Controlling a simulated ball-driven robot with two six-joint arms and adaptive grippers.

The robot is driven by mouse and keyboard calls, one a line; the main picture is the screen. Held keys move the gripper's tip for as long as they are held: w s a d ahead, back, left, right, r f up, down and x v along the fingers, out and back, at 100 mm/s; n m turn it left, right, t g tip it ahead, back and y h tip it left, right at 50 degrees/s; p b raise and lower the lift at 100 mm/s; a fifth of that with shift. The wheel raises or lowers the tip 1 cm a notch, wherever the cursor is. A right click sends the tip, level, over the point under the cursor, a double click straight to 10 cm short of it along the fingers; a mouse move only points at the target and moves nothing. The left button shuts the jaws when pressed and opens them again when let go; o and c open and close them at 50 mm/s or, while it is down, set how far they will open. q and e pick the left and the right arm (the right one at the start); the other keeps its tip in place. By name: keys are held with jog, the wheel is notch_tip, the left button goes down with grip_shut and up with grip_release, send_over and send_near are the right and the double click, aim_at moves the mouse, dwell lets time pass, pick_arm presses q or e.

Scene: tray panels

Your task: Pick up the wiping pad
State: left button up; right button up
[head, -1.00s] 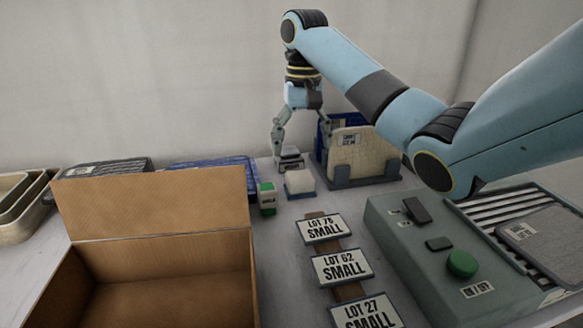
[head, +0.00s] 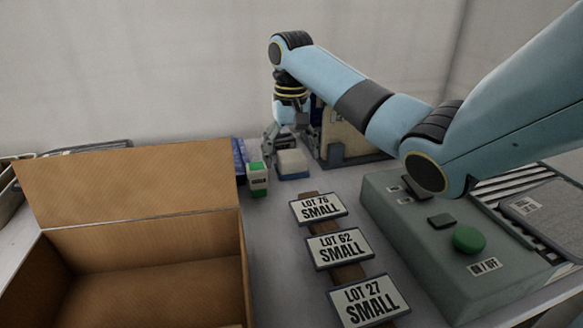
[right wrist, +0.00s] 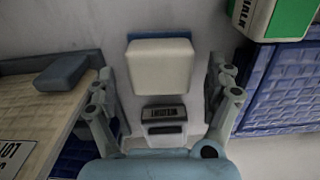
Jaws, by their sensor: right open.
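The wiping pad is a small pale block (head: 292,161) with a blue edge along its base. It lies on the table behind the row of lot signs. In the right wrist view the pad (right wrist: 160,66) shows whole, straight ahead between the finger lines. My right gripper (head: 277,142) is just behind the pad in the head view, pointing down and partly hidden by its own wrist. Its fingers (right wrist: 162,72) are spread wide, one on each side, with nothing held. I cannot tell their exact height above the pad. My left gripper is not in view.
A green and white chalk box (head: 257,180) stands close left of the pad. A small grey labelled item (right wrist: 163,118) lies behind it. A panel rack (head: 345,152) is to the right. An open carton (head: 130,185), lot signs (head: 337,247) and grey control box (head: 440,240) are nearer.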

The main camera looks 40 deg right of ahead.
aim_at(294, 153)
jog(key=shift+f, duration=0.65)
jog(key=c, duration=1.3)
jog(key=shift+r, duration=0.1)
jog(key=shift+r, duration=0.45)
jog(key=r, duration=0.1)
jog(key=r+p, duration=0.1)
jog(key=r, duration=0.1)
jog(key=shift+s+d+r, duration=0.15)
jog(key=shift+s+r, duration=0.1)
jog(key=shift+r, duration=0.15)
jog(key=s+d+r+p, duration=0.1)
jog(key=s+r, duration=0.1)
jog(key=s, duration=0.1)
jog(key=s+d+r+p, duration=0.1)
jog(key=s+r, duration=0.1)
jog(key=s, duration=0.2)
jog(key=s+d+r+p, duration=0.1)
jog(key=s+r, duration=0.1)
jog(key=s, duration=0.1)
jog(key=shift+s+d+r, duration=0.15)
jog(key=shift+s+d, duration=0.05)
jog(key=shift+d, duration=0.15)
